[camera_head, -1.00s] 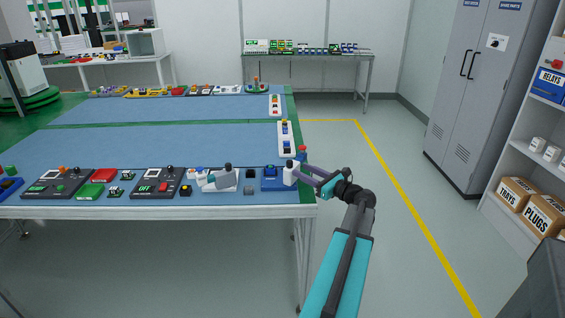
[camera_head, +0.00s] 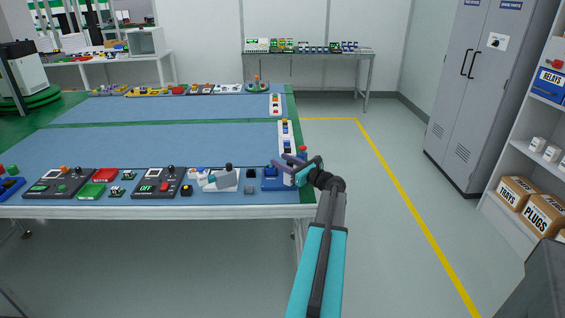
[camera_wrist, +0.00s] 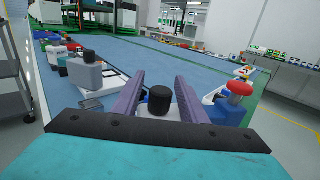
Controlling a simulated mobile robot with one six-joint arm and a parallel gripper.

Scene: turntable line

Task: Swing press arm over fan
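A white device (camera_head: 208,181) with a grey plate-like arm (camera_head: 228,181) and dark knob stands near the table's front edge; it looks like the press arm. The grey arm (camera_wrist: 88,74) also shows at the left of the wrist view. I cannot make out a fan for certain. My gripper (camera_head: 284,163) is over the table's front right corner. Its purple fingers are open and apart in the wrist view (camera_wrist: 160,92). A white post with a black knob (camera_wrist: 160,101) shows between them; contact cannot be told.
A blue box (camera_head: 270,183) stands just left of my gripper. A red button (camera_wrist: 240,88) on a blue base is close to the right finger. Several control boxes line the table's front edge (camera_head: 150,211). The blue mat's middle (camera_head: 170,140) is clear, as is the floor at right.

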